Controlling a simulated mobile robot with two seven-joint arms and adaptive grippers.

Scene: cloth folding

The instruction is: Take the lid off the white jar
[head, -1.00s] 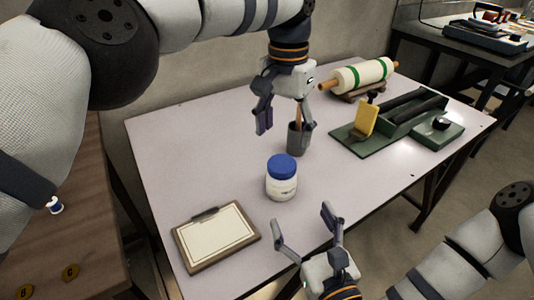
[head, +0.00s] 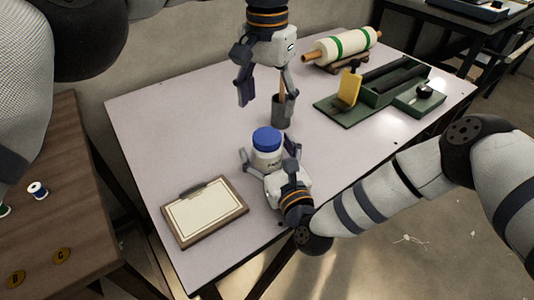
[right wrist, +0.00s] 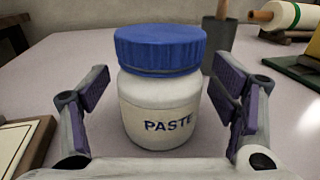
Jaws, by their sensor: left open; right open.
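The white jar (head: 268,158) stands upright on the table, with its blue lid (head: 267,138) on top. In the right wrist view the jar (right wrist: 160,112) reads "PASTE" and its ribbed blue lid (right wrist: 160,50) sits on it. My right gripper (head: 268,155) is open, with a finger on either side of the jar's body. In the right wrist view a gap shows between each finger and the jar. My left gripper (head: 266,95) is open and empty, above and behind the jar, in front of the grey cup.
A grey cup (head: 281,112) with a wooden handle in it stands behind the jar. A clipboard (head: 205,210) lies at the front left. A green tray with a yellow piece (head: 349,88) and a rolling pin (head: 342,46) are at the back right.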

